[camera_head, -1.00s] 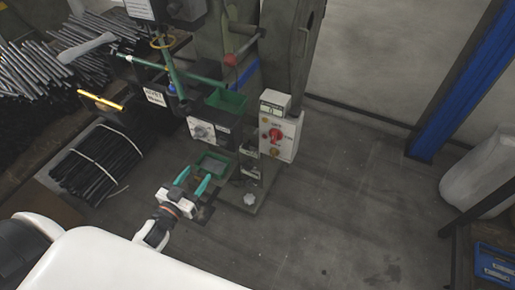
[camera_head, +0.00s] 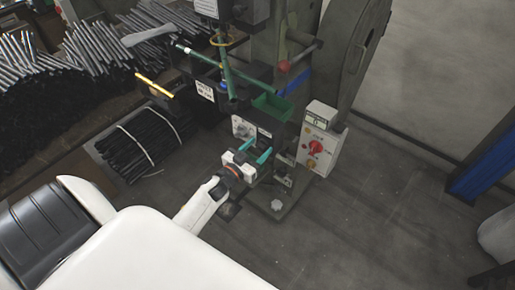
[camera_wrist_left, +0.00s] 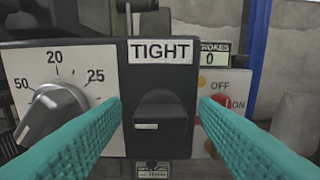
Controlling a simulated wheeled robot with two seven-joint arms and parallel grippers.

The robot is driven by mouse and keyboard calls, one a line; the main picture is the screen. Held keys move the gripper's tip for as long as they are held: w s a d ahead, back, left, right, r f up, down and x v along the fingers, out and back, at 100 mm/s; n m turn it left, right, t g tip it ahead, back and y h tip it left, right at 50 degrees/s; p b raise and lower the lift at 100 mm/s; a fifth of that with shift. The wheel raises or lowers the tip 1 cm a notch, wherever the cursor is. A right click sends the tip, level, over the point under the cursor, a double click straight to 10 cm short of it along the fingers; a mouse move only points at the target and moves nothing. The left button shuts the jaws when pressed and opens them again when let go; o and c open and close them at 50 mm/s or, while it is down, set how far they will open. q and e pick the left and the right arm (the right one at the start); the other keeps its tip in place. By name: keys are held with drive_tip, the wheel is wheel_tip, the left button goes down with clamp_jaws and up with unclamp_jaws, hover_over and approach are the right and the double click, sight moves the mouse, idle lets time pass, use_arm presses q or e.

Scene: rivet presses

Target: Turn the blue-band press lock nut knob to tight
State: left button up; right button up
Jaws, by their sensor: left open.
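The lock nut knob (camera_wrist_left: 160,125) is black and sits on a black panel under a white TIGHT label (camera_wrist_left: 160,50). A white line on it lies level on its left half, not up toward the label. My left gripper (camera_head: 260,148) is open, its teal fingers reaching toward the press front. In the left wrist view the fingers (camera_wrist_left: 162,108) stand on either side of the knob; I cannot tell whether they touch it. In the head view I cannot make out the knob. A blue band (camera_head: 293,81) shows on the press column. My right gripper is not in view.
A grey dial knob (camera_wrist_left: 50,112) on a numbered plate is just left of the lock knob. A switch box (camera_head: 318,150) with a red knob is to the right. A green tray (camera_head: 272,107) sits above the gripper. Bundled black rods (camera_head: 145,142) lie left.

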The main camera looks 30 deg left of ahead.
use_arm(q)
drive_tip(key=shift+c, duration=0.2)
drive_tip(key=c, duration=0.9)
drive_tip(key=shift+c, duration=0.2)
drive_tip(key=shift+m, duration=0.3)
drive_tip(key=m, duration=0.3)
drive_tip(key=shift+d, duration=0.1)
drive_tip(key=m+b, duration=0.1)
drive_tip(key=m, duration=0.4)
drive_tip(key=shift+f, duration=0.1)
drive_tip(key=m+b, duration=0.1)
drive_tip(key=m, duration=0.3)
drive_tip(key=shift+d+f+b, duration=0.1)
drive_tip(key=shift+b, duration=0.25)
drive_tip(key=m+b, duration=0.1)
drive_tip(key=m, duration=0.4)
drive_tip(key=shift+b, duration=0.35)
drive_tip(key=shift+m, duration=0.4)
